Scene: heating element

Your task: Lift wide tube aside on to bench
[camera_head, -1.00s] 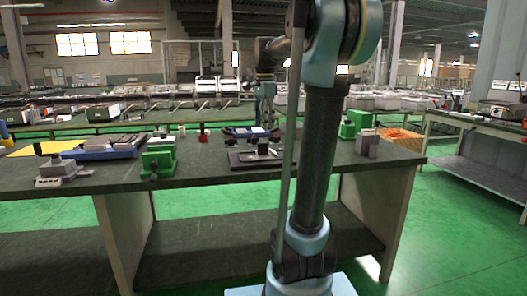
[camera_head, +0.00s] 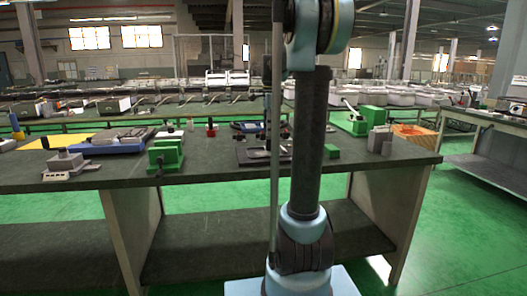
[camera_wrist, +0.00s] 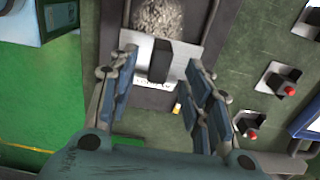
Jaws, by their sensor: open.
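No piece shows plainly as a wide tube. In the wrist view a black block (camera_wrist: 158,62) stands over a bright metal plate (camera_wrist: 183,58), in line with the space between my fingers. A speckled grey rounded piece (camera_wrist: 158,15) lies beyond it, cut by the top edge. My gripper (camera_wrist: 160,92) is open, its two blue-padded fingers apart with nothing held between them. Whether the fingers reach down beside the block cannot be told. In the head view the dark flat base (camera_head: 250,157) sits on the bench (camera_head: 215,177), partly hidden by my arm.
Small pieces with red knobs (camera_wrist: 290,90) stand right of my gripper in the wrist view. A green vise (camera_head: 165,157) stands left of the dark base. A green block (camera_head: 332,152) and grey blocks (camera_head: 379,142) stand to its right. Bare bench lies along the front edge.

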